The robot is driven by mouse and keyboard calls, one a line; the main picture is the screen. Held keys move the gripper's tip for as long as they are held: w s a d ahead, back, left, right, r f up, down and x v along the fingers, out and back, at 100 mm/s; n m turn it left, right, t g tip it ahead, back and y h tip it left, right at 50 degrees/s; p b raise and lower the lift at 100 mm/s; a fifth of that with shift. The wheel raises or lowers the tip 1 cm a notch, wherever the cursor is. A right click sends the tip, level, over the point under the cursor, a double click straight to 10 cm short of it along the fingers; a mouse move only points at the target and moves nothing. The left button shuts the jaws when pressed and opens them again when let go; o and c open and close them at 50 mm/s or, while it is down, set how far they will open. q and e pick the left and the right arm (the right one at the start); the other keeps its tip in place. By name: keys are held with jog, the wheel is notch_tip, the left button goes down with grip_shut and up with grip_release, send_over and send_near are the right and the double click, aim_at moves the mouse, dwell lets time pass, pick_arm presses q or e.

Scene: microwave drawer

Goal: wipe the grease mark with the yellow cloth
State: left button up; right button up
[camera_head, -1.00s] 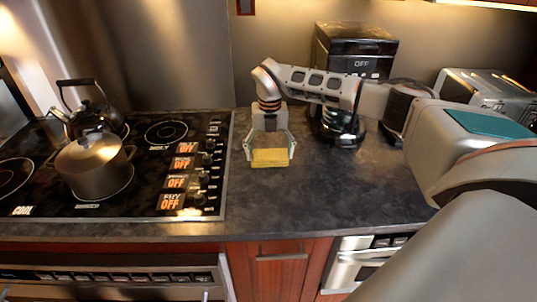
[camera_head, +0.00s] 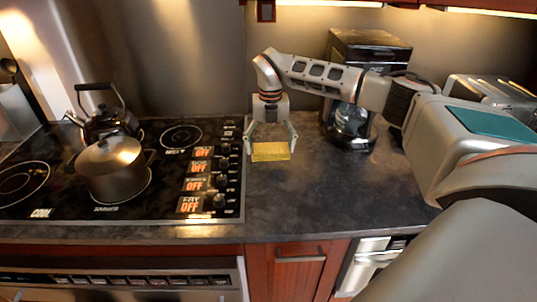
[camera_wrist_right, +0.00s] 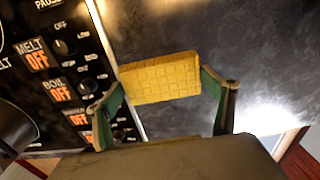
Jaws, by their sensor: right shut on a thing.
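The yellow cloth (camera_head: 271,151) is a small, thick, textured pad in the jaws of my right gripper (camera_head: 271,143), over the dark counter (camera_head: 330,190) just right of the cooktop. In the right wrist view the cloth (camera_wrist_right: 160,78) spans between the two green-lined fingers of my right gripper (camera_wrist_right: 163,90). Whether the cloth touches the counter or hangs above it cannot be told. I cannot make out a grease mark; it may be hidden or too faint. My left gripper is not in view.
The black cooktop (camera_head: 80,212) with its knobs is close on the left, with a steel pot (camera_head: 112,170) and a black-handled kettle (camera_head: 105,120). A coffee maker (camera_head: 350,125) and a toaster (camera_head: 490,88) stand behind my right arm. The counter in front is clear.

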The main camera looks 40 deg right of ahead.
jog(key=shift+w+a+r, duration=0.1)
jog(key=shift+r, duration=1.65)
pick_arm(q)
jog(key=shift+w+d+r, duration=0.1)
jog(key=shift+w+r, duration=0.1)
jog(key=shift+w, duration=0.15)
pick_arm(e)
jog(key=shift+r, duration=0.1)
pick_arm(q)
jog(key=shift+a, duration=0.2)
